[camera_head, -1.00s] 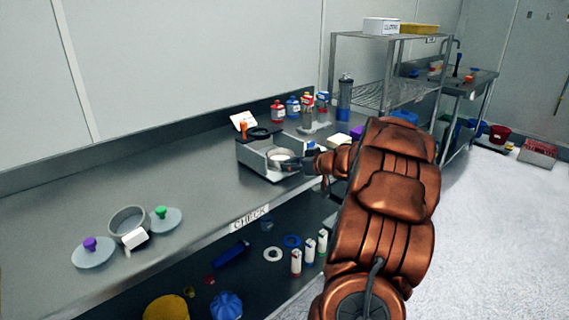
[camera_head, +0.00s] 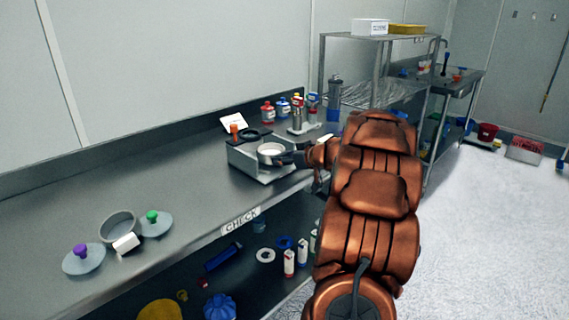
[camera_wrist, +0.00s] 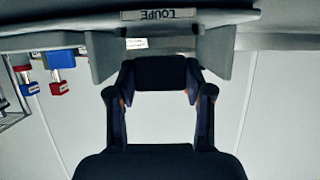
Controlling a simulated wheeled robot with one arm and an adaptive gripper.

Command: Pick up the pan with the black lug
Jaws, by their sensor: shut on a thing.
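A round pale metal pan (camera_head: 271,150) is at the steel stand (camera_head: 246,160) near the bench's front edge in the head view. It appears slightly above the stand's floor. My gripper (camera_head: 294,158) reaches in from the right and is shut at the pan's right side, where a dark part, likely the black lug, is mostly covered by the fingers. In the wrist view, my gripper (camera_wrist: 160,75) has a dark block between its fingers. The pan's bowl cannot be made out there.
An open grey ring pan (camera_head: 119,226) with a white tab stands at the left between a purple-knobbed lid (camera_head: 84,261) and a green-knobbed lid (camera_head: 155,226). Several bottles (camera_head: 283,109) stand behind the stand. Bare bench lies between the lids and the stand.

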